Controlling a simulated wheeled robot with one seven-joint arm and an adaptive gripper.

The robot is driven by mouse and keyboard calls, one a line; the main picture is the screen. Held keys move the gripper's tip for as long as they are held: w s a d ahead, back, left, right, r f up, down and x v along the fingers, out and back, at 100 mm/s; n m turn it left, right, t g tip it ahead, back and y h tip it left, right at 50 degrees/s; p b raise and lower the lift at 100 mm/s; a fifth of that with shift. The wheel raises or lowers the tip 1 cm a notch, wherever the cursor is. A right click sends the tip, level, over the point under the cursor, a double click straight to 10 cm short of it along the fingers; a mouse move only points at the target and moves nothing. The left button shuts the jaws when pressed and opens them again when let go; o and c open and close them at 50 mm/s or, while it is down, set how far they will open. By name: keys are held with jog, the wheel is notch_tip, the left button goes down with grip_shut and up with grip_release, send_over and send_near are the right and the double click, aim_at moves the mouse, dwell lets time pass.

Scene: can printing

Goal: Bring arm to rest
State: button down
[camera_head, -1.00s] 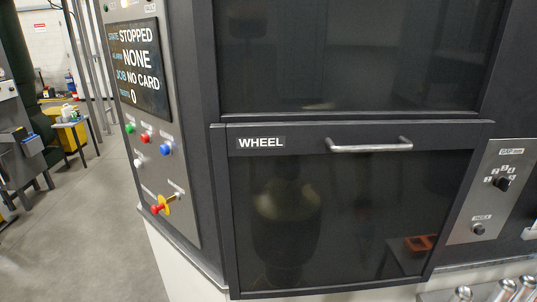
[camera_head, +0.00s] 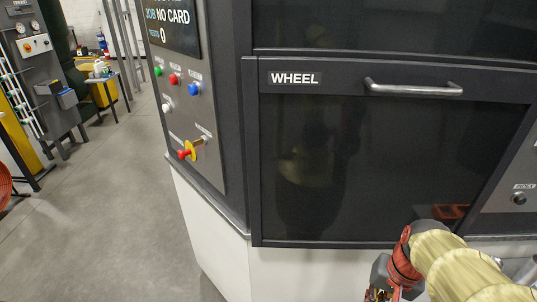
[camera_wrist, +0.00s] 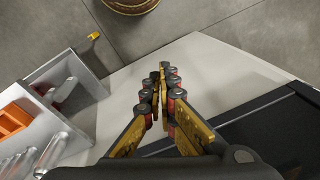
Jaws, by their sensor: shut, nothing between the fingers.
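My gripper (camera_wrist: 160,85) is in the middle of the wrist view. Its gold and dark fingers meet at the tips, with nothing seen between them. In the head view, my cream-coloured arm (camera_head: 450,262) enters at the lower right, in front of the machine's lower edge. The fingertips are not clear there. The machine has a closed dark door marked WHEEL (camera_head: 350,165) with a metal handle (camera_head: 413,88).
A control panel (camera_head: 185,110) with coloured buttons and a red-yellow switch (camera_head: 188,151) is left of the door. Grey floor (camera_head: 110,200) is open further left. In the wrist view, a metal tray (camera_wrist: 88,72) with silver cylinders and an orange part (camera_wrist: 14,118) is at the left.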

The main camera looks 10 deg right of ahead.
jog(key=w+a+r+n+t+b, duration=0.1)
jog(key=a+r+n+t, duration=0.1)
jog(key=a+r+n, duration=0.2)
jog(key=w+a+r+n+t+b, duration=0.1)
jog(key=a+r+n+t+b, duration=0.1)
jog(key=a, duration=0.7)
notch_tip(320, 180, up, 2)
jog(key=shift+n, duration=0.9)
jog(key=shift+w, duration=0.1)
